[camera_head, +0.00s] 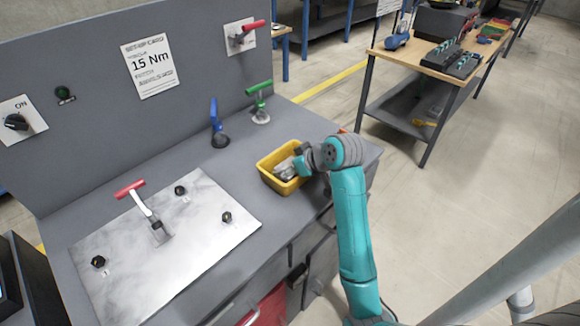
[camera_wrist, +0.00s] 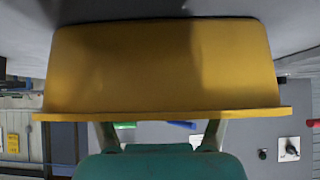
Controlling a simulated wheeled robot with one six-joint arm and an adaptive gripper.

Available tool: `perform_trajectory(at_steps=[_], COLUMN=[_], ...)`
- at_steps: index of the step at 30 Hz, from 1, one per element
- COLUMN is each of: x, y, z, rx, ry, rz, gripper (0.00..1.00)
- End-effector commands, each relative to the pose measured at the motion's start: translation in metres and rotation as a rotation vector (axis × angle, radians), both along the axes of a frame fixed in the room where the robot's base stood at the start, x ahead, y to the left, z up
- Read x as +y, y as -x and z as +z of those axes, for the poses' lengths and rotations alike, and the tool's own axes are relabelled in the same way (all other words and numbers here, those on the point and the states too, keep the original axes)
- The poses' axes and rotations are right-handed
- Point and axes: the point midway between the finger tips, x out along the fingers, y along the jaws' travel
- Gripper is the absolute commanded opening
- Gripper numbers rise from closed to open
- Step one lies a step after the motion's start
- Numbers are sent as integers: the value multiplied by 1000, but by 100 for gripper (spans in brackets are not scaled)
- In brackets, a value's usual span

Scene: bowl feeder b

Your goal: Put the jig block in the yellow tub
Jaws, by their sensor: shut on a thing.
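The yellow tub (camera_head: 264,178) stands on the grey bench near its right front corner. In the wrist view its outer wall (camera_wrist: 165,70) fills the upper middle, upside down. My gripper (camera_head: 288,171) reaches down into the tub. In the wrist view the two fingers of my gripper (camera_wrist: 160,128) are spread wide and pass behind the tub's rim, so their tips are hidden. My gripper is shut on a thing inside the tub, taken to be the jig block. Something pale grey shows in the tub in the head view, but block and fingers cannot be told apart there.
Blue (camera_head: 216,123) and green (camera_head: 260,104) handles stand behind the tub. A metal plate (camera_head: 165,250) with a red-handled tool (camera_head: 145,205) and black knobs lies to the left. An upright panel (camera_head: 100,80) backs the bench. Bare bench lies between plate and tub.

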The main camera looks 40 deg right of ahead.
Motion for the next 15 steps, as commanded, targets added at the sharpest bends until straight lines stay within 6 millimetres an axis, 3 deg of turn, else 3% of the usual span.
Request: perform_trajectory(at_steps=[1, 2, 4, 15], x=[0, 0, 0, 0], y=[0, 0, 0, 0], z=[-1, -2, -1, 0], rx=[0, 1, 1, 0], ry=[0, 0, 0, 0], rz=[0, 0, 0, 0], gripper=[18, 82, 100, 100])
